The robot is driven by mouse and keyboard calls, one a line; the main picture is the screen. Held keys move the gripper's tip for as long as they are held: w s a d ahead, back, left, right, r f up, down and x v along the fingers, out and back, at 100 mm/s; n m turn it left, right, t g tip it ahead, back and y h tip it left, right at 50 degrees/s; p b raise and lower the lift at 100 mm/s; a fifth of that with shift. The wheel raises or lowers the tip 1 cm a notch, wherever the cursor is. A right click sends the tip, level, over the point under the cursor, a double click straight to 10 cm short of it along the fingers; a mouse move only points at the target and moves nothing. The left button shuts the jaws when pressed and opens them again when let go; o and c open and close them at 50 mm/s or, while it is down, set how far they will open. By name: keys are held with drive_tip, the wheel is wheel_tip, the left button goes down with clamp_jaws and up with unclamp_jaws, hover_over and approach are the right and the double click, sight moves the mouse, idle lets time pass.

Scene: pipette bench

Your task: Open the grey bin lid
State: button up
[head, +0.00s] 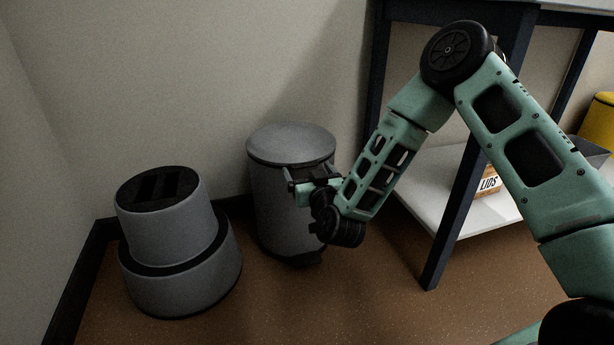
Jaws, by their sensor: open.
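The grey bin (270,205) stands upright on the brown floor against the back wall. Its round grey lid (292,143) lies flat and closed on top. A dark pedal (306,259) shows at the bin's front foot. My gripper (291,182) is open, in front of the bin's upper right side, a little below the lid's rim. I see nothing between its fingers. I cannot tell whether it touches the bin. My gripper and wrist hide part of the bin's right side.
A grey step stool (180,245) with a black top stands left of the bin. To the right is a dark-framed bench (447,215) with a white lower shelf (425,190), bearing a box marked LIDS (489,183). A yellow container (601,122) stands at the far right. Floor in front is clear.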

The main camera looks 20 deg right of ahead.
drive_tip(key=shift+w, duration=0.8)
